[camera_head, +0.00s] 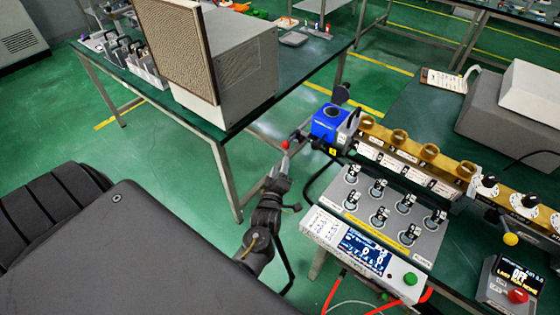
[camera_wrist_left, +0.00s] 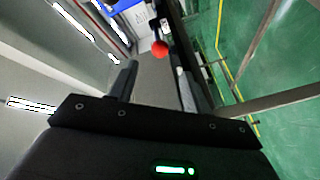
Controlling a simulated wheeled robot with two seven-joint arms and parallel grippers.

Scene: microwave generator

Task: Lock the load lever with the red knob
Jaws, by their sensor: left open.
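The red knob (camera_head: 285,145) sits at the outer end of a short dark lever beside the blue unit (camera_head: 328,124). The blue unit is at the left end of the bench with the brass-topped row. My left gripper (camera_head: 283,166) is just below the knob in the head view. In the left wrist view the red knob (camera_wrist_left: 160,48) shows ahead, in the gap between the open fingers of my left gripper (camera_wrist_left: 158,75). The fingers look apart from the knob, with nothing held. Most of the lever is hard to make out. My right gripper is not in view.
A control panel with several black knobs (camera_head: 396,205) and a display (camera_head: 364,250) stands right of my left arm. A yellow knob (camera_head: 510,239) and a red button box (camera_head: 510,283) are further right. A table (camera_head: 232,133) with a large speaker-like box (camera_head: 225,60) stands behind.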

